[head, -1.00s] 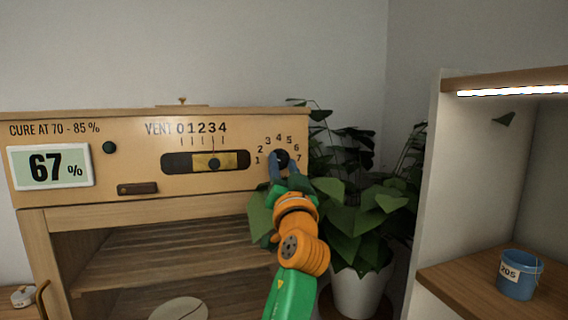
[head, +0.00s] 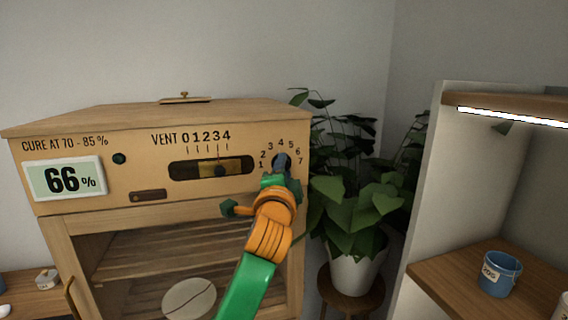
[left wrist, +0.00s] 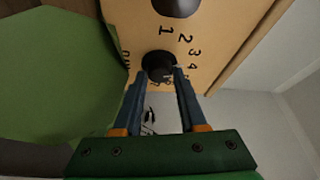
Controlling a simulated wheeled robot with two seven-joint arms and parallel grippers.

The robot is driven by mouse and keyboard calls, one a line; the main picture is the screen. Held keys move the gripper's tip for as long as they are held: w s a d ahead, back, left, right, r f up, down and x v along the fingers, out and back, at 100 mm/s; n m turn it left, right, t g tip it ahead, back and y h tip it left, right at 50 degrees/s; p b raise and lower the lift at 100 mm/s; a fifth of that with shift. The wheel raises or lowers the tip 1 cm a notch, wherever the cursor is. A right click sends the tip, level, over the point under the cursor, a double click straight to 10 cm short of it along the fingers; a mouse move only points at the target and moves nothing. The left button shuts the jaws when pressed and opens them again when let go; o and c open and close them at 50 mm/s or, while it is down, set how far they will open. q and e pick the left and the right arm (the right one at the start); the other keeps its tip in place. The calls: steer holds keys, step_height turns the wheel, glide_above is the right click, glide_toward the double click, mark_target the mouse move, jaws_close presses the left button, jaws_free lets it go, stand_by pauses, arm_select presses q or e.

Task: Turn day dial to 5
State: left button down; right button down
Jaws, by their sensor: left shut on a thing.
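The day dial (left wrist: 157,64) is a dark round knob on the front of the wooden cabinet (head: 120,206), with numbers 1 to 7 in an arc around it. My left gripper (head: 281,162) is at the dial and covers most of it in the head view. In the left wrist view the two blue-grey fingers (left wrist: 160,78) stand on either side of the knob, shut on it. I cannot make out where the dial points. My right gripper is in neither view.
A potted plant (head: 350,200) stands close on the right.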

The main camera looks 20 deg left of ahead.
arm_select(q)
steer(key=m+g, duration=0.1)
steer(key=m, duration=0.1)
steer(key=m+g, duration=0.1)
steer(key=m, duration=0.2)
steer(key=m+g, duration=0.1)
steer(key=m, duration=0.1)
steer(key=shift+r, duration=0.3)
steer(key=shift+m, duration=0.4)
steer(key=shift+c, duration=2.3)
jaws_free()
steer(key=shift+w+f, duration=0.1)
steer(key=b+v, duration=0.4)
steer(key=v, duration=0.3)
